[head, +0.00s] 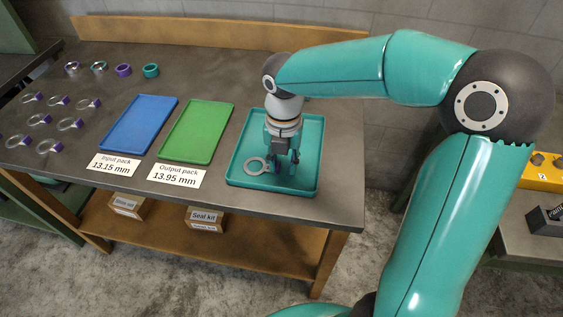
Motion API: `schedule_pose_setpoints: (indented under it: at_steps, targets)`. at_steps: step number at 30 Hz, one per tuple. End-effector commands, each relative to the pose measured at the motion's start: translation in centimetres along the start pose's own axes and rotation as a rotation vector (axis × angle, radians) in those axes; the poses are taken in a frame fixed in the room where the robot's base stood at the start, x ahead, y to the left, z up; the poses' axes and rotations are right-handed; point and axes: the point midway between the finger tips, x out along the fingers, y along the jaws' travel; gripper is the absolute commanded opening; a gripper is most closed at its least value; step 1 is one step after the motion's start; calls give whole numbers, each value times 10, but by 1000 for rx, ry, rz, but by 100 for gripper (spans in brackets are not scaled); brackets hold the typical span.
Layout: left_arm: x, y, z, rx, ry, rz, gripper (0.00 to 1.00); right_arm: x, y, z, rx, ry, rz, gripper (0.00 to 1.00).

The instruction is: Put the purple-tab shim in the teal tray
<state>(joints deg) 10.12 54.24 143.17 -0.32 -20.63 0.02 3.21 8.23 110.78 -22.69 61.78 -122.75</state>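A flat grey ring shim (255,166) lies in the front left part of the teal tray (310,185), at the right end of the bench. Its tab side is at my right gripper and is mostly hidden, so the tab's colour is hard to tell. My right gripper (285,164) points down into the tray, with its fingertips apart beside the shim. Several more grey shims with purple tabs, such as one shim (70,124), lie at the bench's left end. My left gripper is out of view.
A blue tray (138,123) and a green tray (196,131) look empty. Label cards (113,165) lie before them. Several small rings (123,70) stand at the back left. Boxes (206,218) sit on the lower shelf. My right arm crosses the right side.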

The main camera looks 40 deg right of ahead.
Motion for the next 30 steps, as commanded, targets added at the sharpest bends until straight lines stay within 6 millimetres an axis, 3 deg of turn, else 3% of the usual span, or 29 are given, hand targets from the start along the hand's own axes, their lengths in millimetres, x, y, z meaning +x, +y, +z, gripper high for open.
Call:
schedule_pose_setpoints:
  at_steps: [5,18,24,30]
  targets:
    - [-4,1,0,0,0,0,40,-20,1,1,0,-4,3,32]
    - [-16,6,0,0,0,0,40,-104,0,1,1,-3,4,32]
    - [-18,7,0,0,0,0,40,-120,0,0,0,-2,2,32]
    - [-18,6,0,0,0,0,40,-121,0,0,1,-1,1,32]
